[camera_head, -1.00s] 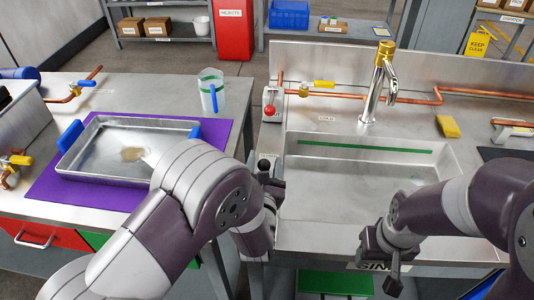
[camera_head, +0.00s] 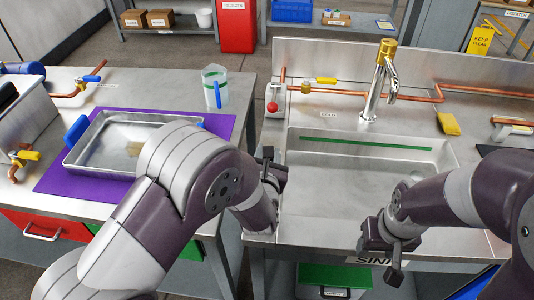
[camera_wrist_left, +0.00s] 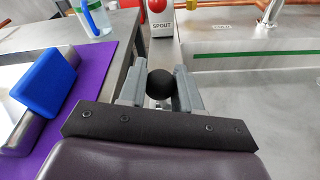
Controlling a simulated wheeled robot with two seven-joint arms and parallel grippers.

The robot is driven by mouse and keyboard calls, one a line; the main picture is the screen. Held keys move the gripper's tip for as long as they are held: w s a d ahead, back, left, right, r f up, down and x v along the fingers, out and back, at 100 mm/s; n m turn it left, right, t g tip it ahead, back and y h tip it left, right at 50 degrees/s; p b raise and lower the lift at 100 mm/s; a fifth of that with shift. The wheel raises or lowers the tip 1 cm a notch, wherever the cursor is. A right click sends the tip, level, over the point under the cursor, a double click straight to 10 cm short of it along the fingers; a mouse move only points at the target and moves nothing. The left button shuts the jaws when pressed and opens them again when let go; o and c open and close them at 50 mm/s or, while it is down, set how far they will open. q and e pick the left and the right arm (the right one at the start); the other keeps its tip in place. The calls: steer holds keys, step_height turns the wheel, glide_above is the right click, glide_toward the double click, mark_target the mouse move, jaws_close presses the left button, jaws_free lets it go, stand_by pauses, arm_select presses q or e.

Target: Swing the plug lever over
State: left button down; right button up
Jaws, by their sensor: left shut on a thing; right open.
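The plug lever's black ball knob (camera_wrist_left: 160,84) shows in the left wrist view between the two grey fingers of my left gripper (camera_wrist_left: 160,90), which is shut on it. In the head view my left gripper (camera_head: 270,165) is at the left rim of the sink (camera_head: 330,190), and I cannot make out the knob there. My right gripper (camera_head: 390,250) is open and empty, over the sink's front edge at the right.
A red-knobbed spout control (camera_head: 272,107) stands behind the left gripper. A brass-topped tap (camera_head: 380,80) rises behind the basin. On the left table are a metal tray (camera_head: 105,165) on a purple mat (camera_head: 60,180) and a clear jug (camera_head: 213,85). The basin is empty.

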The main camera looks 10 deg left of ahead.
arm_select(q)
steer(key=w+g+p, duration=0.2)
steer(key=g, duration=0.1)
steer(key=shift+w+r+p, duration=0.1)
steer(key=shift+r+p, duration=0.2)
steer(key=shift+p, duration=0.05)
steer(key=shift+w+f+g+p, duration=0.25)
steer(key=shift+w+g+p, duration=0.2)
steer(key=shift+g, duration=0.35)
steer(key=c, duration=0.8)
jaws_free()
steer(key=p+v, duration=0.1)
steer(key=v, duration=1.1)
steer(key=shift+s+r, duration=0.2)
steer(key=shift+s, duration=0.1)
